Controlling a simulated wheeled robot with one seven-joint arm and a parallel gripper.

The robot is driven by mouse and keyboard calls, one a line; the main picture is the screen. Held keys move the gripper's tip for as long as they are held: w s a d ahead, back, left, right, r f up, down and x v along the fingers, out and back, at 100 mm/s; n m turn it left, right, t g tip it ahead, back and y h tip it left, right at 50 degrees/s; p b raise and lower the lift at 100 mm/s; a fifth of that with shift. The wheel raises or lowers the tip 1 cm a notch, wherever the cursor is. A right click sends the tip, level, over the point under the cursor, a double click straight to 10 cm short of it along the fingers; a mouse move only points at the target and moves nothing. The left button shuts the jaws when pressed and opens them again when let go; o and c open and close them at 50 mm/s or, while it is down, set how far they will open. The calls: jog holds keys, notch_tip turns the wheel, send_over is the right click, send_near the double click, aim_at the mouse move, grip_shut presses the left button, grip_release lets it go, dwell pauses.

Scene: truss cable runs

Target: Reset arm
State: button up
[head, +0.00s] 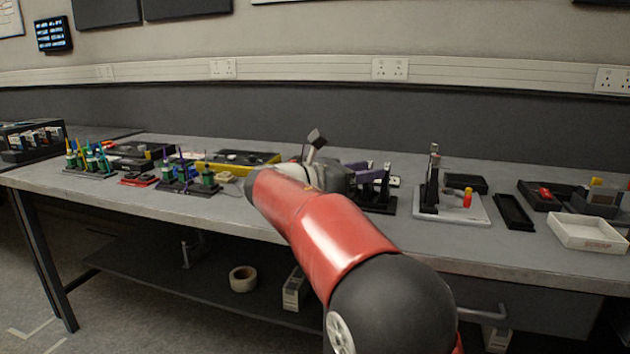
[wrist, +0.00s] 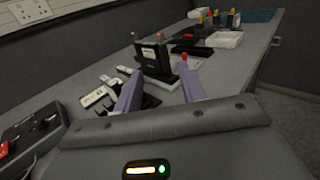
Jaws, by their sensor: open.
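My arm reaches out over the grey workbench (head: 270,222). In the head view my gripper (head: 369,168) is past the red arm link, with its purple fingers beside a black stand (head: 378,205). In the wrist view the two purple fingers of my gripper (wrist: 160,80) are spread apart with nothing held between them. The black stand (wrist: 155,57) shows beyond the fingertips; I cannot tell whether a finger touches it. Small white parts (wrist: 95,97) lie to the left of the fingers. My arm hides part of the middle of the bench in the head view.
A grey plate with a black fixture (head: 430,192) and a red-orange cylinder (head: 467,198) stands to the right. A white tray (head: 587,232) and a black tray (head: 513,212) lie farther right. Tool holders (head: 188,186) and a yellow-edged case (head: 238,160) stand left.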

jog(key=s+d+f+m+g+y, duration=0.2)
jog(key=s+d+f+m+y, duration=0.25)
jog(key=s, duration=0.35)
jog(key=s+d+f+m+g+y, duration=0.1)
jog(key=s+d+f+m+y, duration=0.4)
jog(key=s, duration=0.4)
jog(key=s+a+f+m+y, duration=0.2)
jog(key=s+f+m, duration=0.4)
jog(key=s, duration=0.3)
jog(key=s+a+f+m+y, duration=0.2)
jog(key=s+f+m+y, duration=0.2)
jog(key=s, duration=0.5)
notch_tip(320, 180, down, 2)
jog(key=m, duration=0.3)
jog(key=shift+s+a+f+m+t+y, duration=0.15)
jog(key=shift+a+m+t+y, duration=0.05)
jog(key=shift+m+t+y, duration=0.2)
